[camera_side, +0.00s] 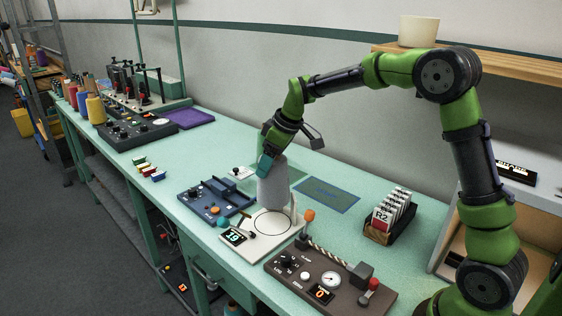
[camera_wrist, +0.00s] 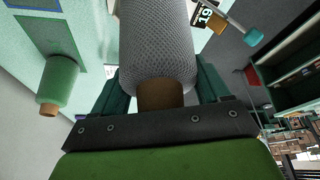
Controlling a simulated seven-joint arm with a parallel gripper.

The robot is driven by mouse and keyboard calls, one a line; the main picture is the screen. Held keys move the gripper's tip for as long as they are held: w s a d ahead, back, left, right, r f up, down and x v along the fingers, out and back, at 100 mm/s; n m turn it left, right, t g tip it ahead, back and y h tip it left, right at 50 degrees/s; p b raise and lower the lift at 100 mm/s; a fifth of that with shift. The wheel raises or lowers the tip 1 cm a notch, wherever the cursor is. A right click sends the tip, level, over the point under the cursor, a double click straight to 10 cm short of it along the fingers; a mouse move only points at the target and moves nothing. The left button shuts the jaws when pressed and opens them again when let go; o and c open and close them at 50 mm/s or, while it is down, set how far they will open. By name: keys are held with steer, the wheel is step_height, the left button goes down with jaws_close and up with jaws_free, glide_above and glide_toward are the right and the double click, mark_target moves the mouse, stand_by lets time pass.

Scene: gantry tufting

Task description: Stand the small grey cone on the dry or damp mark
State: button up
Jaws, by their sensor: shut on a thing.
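My gripper (camera_side: 267,160) is shut on a grey cone (camera_side: 272,187), near its top. In the wrist view the cone (camera_wrist: 158,45) fills the space between my fingers (camera_wrist: 160,92), with its brown core end toward me. The cone is upright or nearly so, over the back of the white plate with a black ring (camera_side: 270,224); I cannot tell whether its base touches anything. A blue rectangular mark (camera_side: 328,194) lies on the bench to its right. A paler green mark (camera_side: 296,181) lies behind the cone, partly hidden. Which mark is dry or damp is not legible.
A green cone (camera_wrist: 58,82) shows in the wrist view. A blue device (camera_side: 214,199) stands left of the plate and a brown control box (camera_side: 326,278) in front. A card rack (camera_side: 390,218) stands right of the blue mark. The plate's display reads 19.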

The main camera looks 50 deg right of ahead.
steer(key=r, duration=0.3)
steer(key=shift+d, duration=0.25)
steer(key=s+d+r+m+h, duration=0.1)
steer(key=s+d+r+m, duration=0.15)
steer(key=d, duration=0.45)
steer(key=s+d+r+m+h, duration=0.15)
steer(key=s+d, duration=0.25)
steer(key=d, duration=0.4)
step_height(320, 180, down, 13)
steer(key=d+f, duration=0.1)
steer(key=d, duration=0.6)
steer(key=shift+d+f+m+y, duration=0.2)
steer(key=shift+d+m+y, duration=0.1)
steer(key=shift+d+y, duration=0.05)
steer(key=shift+f, duration=0.1)
